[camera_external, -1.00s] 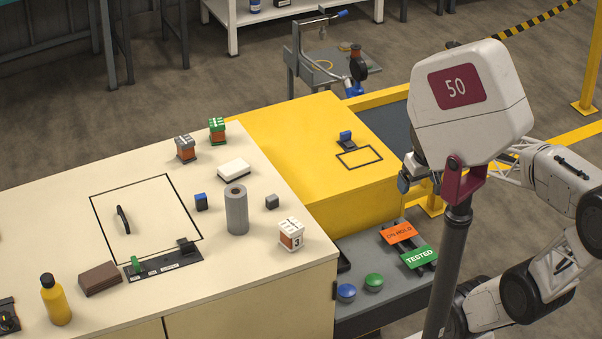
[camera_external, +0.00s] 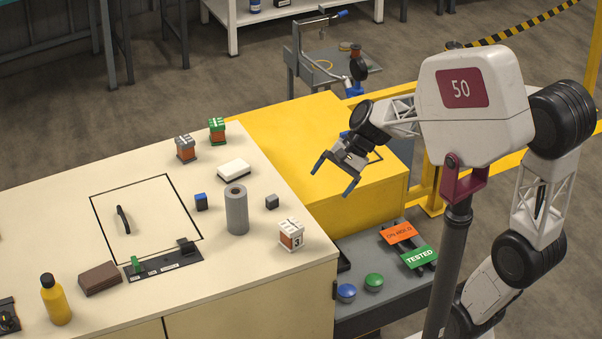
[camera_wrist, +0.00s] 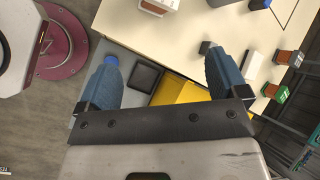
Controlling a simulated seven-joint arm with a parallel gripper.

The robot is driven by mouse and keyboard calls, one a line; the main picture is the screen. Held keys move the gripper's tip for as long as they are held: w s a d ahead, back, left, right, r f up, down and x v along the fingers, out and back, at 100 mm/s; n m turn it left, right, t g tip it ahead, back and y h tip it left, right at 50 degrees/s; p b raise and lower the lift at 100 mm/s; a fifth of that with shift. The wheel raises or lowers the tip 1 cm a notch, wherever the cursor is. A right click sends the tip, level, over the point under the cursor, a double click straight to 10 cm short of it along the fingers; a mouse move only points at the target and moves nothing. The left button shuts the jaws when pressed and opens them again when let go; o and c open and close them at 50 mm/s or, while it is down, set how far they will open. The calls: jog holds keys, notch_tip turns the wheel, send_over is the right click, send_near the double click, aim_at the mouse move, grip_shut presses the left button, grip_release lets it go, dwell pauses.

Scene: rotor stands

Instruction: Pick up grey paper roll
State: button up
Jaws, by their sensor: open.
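The grey paper roll (camera_external: 237,212) stands upright on the cream tabletop, with the dark hole of its core showing at the top. My gripper (camera_external: 334,176) is open and empty in the external view. It is in the air to the right of the roll, in front of the yellow block, clearly apart from the roll. In the wrist view my gripper's blue-tipped fingers (camera_wrist: 162,72) are spread wide with nothing between them. The roll is not clearly made out there; at most a bit of it shows at the top edge.
Close to the roll are a small dark cube (camera_external: 272,202), a white block (camera_external: 234,170), a blue block (camera_external: 201,202) and a white-and-orange block marked 3 (camera_external: 291,235). The yellow block (camera_external: 290,140) adjoins the table. A yellow bottle (camera_external: 56,302) stands at the front left.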

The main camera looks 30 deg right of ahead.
aim_at(236, 195)
jog(key=w+a+f+m+y, duration=0.3)
jog(key=w+a+m, duration=0.6)
jog(key=a, duration=0.6)
jog(key=w+y, duration=0.2)
jog(key=shift+y, duration=0.4)
jog(key=shift+w, duration=0.1)
jog(key=shift+x, duration=1.25)
jog(key=shift+a, duration=0.1)
jog(key=shift+x, duration=2.45)
jog(key=c, duration=1.1)
